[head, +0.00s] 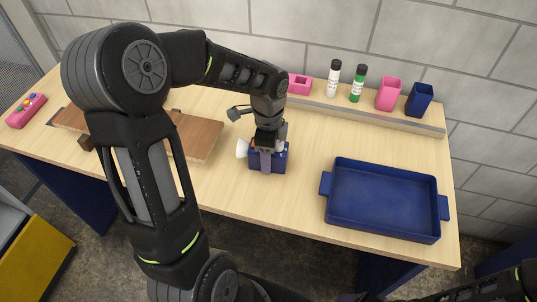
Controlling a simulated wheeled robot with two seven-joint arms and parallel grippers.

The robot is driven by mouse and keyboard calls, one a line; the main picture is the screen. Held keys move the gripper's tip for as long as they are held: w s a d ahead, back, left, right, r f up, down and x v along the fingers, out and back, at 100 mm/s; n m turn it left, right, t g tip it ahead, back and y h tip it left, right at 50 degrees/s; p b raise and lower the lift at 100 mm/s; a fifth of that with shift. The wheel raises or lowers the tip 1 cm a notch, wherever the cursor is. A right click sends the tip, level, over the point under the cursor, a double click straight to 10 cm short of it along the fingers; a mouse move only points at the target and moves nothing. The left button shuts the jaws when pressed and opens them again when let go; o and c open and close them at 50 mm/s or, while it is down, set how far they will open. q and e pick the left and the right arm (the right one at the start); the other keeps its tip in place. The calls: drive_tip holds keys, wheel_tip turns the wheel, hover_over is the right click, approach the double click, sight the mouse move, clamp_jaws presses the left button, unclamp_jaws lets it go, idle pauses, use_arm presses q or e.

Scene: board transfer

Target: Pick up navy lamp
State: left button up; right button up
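A navy boxy thing (281,160), which looks like the navy lamp or its base, is near the middle of the table. A white cone-shaped piece (242,149) shows at its left side, and I cannot tell whether the two are joined. My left gripper (266,152) points down right over the navy thing, with a finger in front of it. The gripper and wrist hide most of its top, so whether the fingers are closed on it is unclear. My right arm shows only at the lower right edge; its gripper is out of view.
A blue tray (330,212) stands empty at right. A wooden board (205,137) lies at left, partly behind my arm, with a pink remote (26,111) beyond. A back ledge (430,128) holds bottles (333,80) and pink and navy cups (419,100). Table between lamp and tray is clear.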

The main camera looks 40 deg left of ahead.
use_arm(q)
drive_tip(key=c, duration=0.9)
wheel_tip(320, 180, up, 10)
drive_tip(key=shift+b, duration=0.6)
